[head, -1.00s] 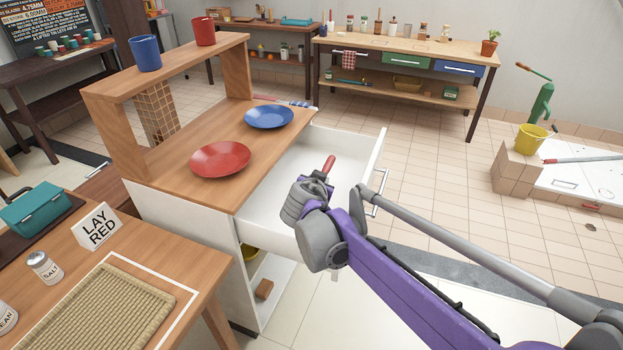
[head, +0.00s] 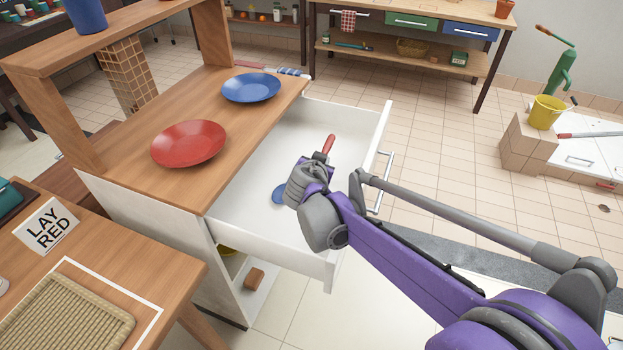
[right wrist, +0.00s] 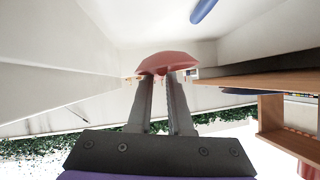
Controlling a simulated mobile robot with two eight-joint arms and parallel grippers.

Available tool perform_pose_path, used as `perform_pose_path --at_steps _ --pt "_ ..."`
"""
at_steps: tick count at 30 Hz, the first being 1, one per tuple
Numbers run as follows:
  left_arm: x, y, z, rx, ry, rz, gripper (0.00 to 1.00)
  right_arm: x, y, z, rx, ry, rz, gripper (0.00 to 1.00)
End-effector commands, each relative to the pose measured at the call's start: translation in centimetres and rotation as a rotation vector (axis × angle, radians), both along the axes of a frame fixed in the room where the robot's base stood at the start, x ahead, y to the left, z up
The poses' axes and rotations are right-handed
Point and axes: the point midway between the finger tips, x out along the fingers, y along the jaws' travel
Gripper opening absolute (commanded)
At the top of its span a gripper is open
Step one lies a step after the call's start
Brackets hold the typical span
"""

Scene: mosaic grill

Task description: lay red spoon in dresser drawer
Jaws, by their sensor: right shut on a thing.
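The dresser drawer (head: 262,155) is pulled open, white inside, with a silver handle (head: 382,180) on its front. My right gripper (head: 317,163) is over the open drawer and shut on the red spoon (head: 328,145). In the head view a red end sticks up past the fingers. In the right wrist view the red spoon (right wrist: 166,62) lies across the fingertips (right wrist: 159,74), with white drawer walls around. I cannot tell whether it touches the drawer floor. My left gripper is in neither view.
A blue utensil (head: 278,193) lies in the drawer beside my gripper, partly hidden by it. A red plate (head: 189,143) and a blue plate (head: 250,87) stand on the dresser top. A "LAY RED" sign (head: 45,226) stands on the table at left.

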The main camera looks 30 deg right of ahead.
Motion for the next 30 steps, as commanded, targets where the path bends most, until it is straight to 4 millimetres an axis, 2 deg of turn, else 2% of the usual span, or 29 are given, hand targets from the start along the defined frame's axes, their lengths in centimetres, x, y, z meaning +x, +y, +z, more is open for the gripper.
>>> perform_pose_path --at_steps 1,3,10,15,30 --pt "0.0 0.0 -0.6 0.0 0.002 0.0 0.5 0.1 0.0 -1.3 -0.001 0.001 0.0 0.0" --pt "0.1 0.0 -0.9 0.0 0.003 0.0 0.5 0.0 0.0 -2.2 -0.001 0.001 0.0 0.0" --pt "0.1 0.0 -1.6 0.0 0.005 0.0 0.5 0.0 0.0 -4.0 0.0 0.0 0.0 0.0" --pt "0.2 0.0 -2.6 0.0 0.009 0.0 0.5 0.0 0.0 -6.5 0.0 0.0 0.0 0.0" --pt "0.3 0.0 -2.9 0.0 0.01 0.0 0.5 0.0 0.0 -7.3 0.001 -0.001 0.0 0.0"
